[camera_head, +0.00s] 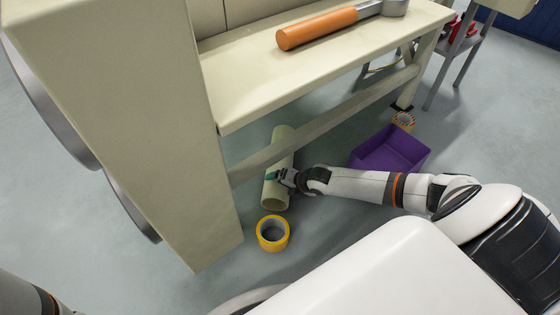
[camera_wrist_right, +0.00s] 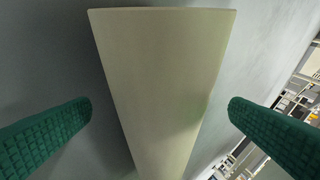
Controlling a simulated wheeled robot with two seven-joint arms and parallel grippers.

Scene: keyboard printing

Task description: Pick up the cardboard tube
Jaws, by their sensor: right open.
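The cardboard tube (camera_head: 275,194) is a pale beige cylinder on the grey floor under the bench, partly hidden behind the bench's lower rail. My right gripper (camera_head: 274,177) is at the tube, reaching in from the right. In the right wrist view the tube (camera_wrist_right: 162,85) fills the middle of the picture. The green-padded fingers of my right gripper (camera_wrist_right: 160,120) are open, one on each side of the tube, with visible gaps. My left gripper is not in view; only a bit of my left arm shows at the lower left corner.
A yellow tape roll (camera_head: 273,233) lies on the floor just in front of the tube.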

